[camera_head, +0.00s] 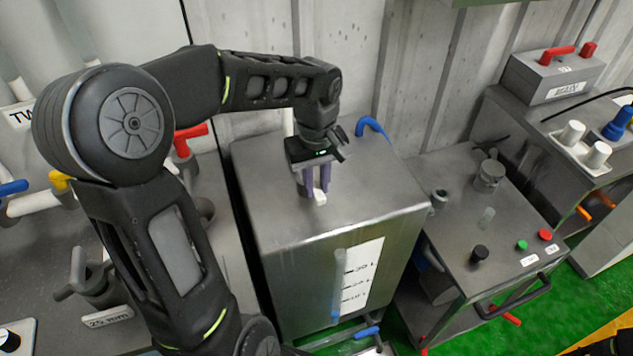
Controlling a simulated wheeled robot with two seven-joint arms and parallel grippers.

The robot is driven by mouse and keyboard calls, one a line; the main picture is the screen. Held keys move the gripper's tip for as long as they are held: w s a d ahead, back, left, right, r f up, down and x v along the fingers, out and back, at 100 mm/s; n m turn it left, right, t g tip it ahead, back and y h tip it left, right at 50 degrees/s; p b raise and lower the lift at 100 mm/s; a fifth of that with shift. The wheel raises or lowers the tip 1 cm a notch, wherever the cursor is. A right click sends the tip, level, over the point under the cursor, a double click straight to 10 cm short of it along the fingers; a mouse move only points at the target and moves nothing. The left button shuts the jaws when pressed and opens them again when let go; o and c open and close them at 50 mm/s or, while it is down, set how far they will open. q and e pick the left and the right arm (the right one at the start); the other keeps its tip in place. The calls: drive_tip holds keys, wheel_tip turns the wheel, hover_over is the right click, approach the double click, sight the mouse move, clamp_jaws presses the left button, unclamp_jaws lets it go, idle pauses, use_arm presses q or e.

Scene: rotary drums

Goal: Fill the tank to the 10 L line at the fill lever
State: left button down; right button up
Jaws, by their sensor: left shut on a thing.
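The tank (280,230) is a grey metal box in the middle of the head view. On its front is a clear upright sight tube (339,268), with blue in its lower part, beside a white scale label (362,275) with several marks too small to read surely. My left gripper (317,190) reaches over the tank's top, its purple fingers pointing down and shut on a small white piece (320,198), apparently the fill lever. The fingers and wrist hide most of it. My right gripper does not show.
A blue curved pipe (372,126) rises at the tank's back. A blue-handled valve (367,332) sits low at its front. To the right is a steel cart (455,215) with green, red and black knobs. A red lever (190,133) stands left, close to my left arm.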

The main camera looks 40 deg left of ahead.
use_arm(q)
drive_tip(key=shift+w, duration=0.15)
idle(0.3)
drive_tip(key=shift+w+d+f+n+b, duration=0.1)
drive_tip(key=shift+w+d+n+b, duration=0.2)
drive_tip(key=shift+n+b, duration=0.55)
drive_tip(key=shift+w+d+n+b, duration=0.1)
drive_tip(key=shift+w+n+b, duration=0.3)
drive_tip(key=shift+n, duration=0.35)
drive_tip(key=n, duration=0.1)
drive_tip(key=w+n+b, duration=0.1)
drive_tip(key=shift+w+d+n, duration=0.2)
drive_tip(key=shift+w+n, duration=0.1)
drive_tip(key=w+n, duration=0.1)
drive_tip(key=n, duration=0.1)
drive_tip(key=shift+w+n, duration=0.3)
drive_tip(key=shift+w+a+n+b, duration=0.2)
drive_tip(key=shift+w+n, duration=0.45)
drive_tip(key=shift+n, duration=0.5)
drive_tip(key=shift+w+a+n+b, duration=0.1)
drive_tip(key=shift+w+a+n, duration=0.15)
drive_tip(key=shift+w+n, duration=0.65)
drive_tip(key=shift+s+n, duration=0.25)
drive_tip(key=shift+s, duration=0.05)
drive_tip(key=c, duration=1.3)
unclamp_jaws()
